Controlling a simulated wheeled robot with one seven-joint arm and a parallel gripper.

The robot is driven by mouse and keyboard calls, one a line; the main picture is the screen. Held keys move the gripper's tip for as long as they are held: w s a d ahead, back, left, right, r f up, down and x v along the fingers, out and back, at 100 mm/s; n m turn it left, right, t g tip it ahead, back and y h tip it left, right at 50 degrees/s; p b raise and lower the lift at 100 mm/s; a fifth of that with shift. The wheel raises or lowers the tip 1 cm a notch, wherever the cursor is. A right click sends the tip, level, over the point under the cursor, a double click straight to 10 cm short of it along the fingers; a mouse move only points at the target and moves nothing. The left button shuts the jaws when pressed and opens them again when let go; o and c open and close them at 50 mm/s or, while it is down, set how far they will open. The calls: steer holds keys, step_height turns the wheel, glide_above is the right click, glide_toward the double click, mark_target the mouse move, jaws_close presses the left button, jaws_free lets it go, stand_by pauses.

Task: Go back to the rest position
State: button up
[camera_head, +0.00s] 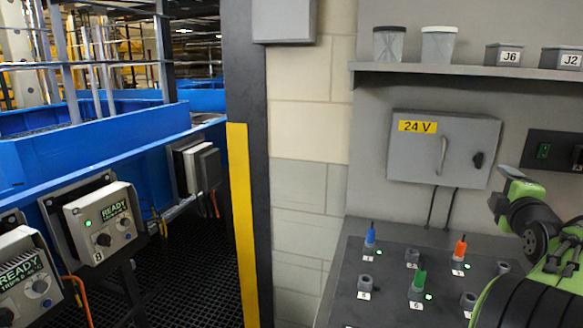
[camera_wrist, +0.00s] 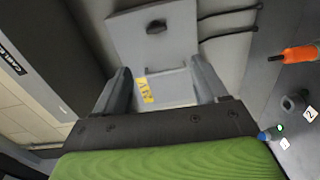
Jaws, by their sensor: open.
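My gripper (camera_wrist: 161,72) shows in the wrist view with its two grey fingers spread apart. Nothing is held between them. The grey 24 V box with its yellow label (camera_wrist: 147,90) shows beyond the fingers. In the head view, my green and black arm (camera_head: 545,240) reaches in at the right edge, over the right side of the grey panel. The fingers cannot be made out in that view.
The panel (camera_head: 388,290) carries sockets with blue (camera_head: 370,235), orange (camera_head: 460,249) and green (camera_head: 418,281) plugs standing upright. The 24 V box (camera_head: 400,160) hangs behind it, under a shelf (camera_head: 450,68) with cups and small boxes. A dark post (camera_head: 250,80) stands left of the panel.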

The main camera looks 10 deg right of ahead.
steer(key=s+a+f+m+g+y, duration=0.1)
steer(key=s+a+f+m+y, duration=0.15)
steer(key=a, duration=0.65)
steer(key=s+a+f+m+g+y, duration=0.2)
steer(key=a+f+m, duration=0.1)
steer(key=a, duration=0.6)
steer(key=s+a+f+m+g+y, duration=0.1)
steer(key=s+a+f+m+y, duration=0.15)
steer(key=a, duration=0.75)
steer(key=s+a+f+m+g+y, duration=0.1)
steer(key=s+a+f+g, duration=0.1)
steer(key=s+a+f, duration=0.3)
steer(key=s+a+f+m+g, duration=0.2)
steer(key=s+a, duration=0.1)
steer(key=s, duration=0.4)
steer(key=s+a+f+m+g+y, duration=0.1)
steer(key=s+a+f+g, duration=0.1)
steer(key=s+a+f, duration=0.3)
step_height(320, 180, up, 15)
steer(key=d+p, duration=0.1)
steer(key=p, duration=1.2)
steer(key=shift+s+d+f+p, duration=0.15)
steer(key=shift+s+d+p, duration=0.1)
steer(key=shift+s+p, duration=0.1)
